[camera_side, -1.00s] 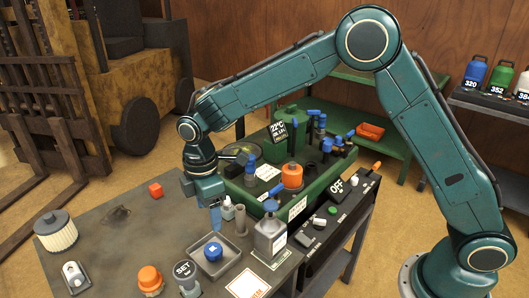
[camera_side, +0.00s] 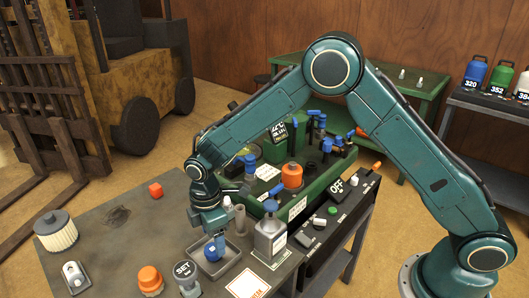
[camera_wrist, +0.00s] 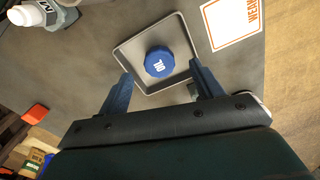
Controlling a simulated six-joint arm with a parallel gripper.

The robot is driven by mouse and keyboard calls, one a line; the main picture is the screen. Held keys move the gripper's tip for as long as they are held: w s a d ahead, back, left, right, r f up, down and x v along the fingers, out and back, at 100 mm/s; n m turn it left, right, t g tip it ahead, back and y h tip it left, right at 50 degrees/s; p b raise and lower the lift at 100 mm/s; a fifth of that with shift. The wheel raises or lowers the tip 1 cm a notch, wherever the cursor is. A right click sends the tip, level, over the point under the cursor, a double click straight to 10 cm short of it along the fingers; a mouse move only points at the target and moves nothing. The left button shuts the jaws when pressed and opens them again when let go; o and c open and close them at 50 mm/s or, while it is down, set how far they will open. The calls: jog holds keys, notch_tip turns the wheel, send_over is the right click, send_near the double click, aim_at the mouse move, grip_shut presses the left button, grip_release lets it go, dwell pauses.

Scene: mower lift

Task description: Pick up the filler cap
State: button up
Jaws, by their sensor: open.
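The filler cap is a round blue cap (camera_wrist: 160,61) with white lettering that looks like OIL. It lies in a shallow grey tray (camera_wrist: 181,22). In the side view the cap (camera_side: 211,253) sits in the tray (camera_side: 233,262) on the grey bench. My gripper (camera_side: 213,239) is above the cap, pointing down. In the wrist view my gripper's two blue fingers (camera_wrist: 160,72) are apart, one on each side of the cap's near side. The jaws are open and empty. The arm partly hides the tray's far side.
A grey bottle (camera_side: 270,236) with a blue top stands right of the tray. A SET button (camera_side: 186,272) and an orange knob (camera_side: 150,279) are in front. The green machine (camera_side: 318,180) stands behind.

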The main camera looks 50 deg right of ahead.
aim_at(214, 248)
jog(key=shift+w+f, duration=0.15)
jog(key=shift+f, duration=2.45)
jog(key=c, duration=1.1)
jog(key=shift+o, duration=0.2)
jog(key=shift+r, duration=0.15)
notch_tip(214, 248, up, 20)
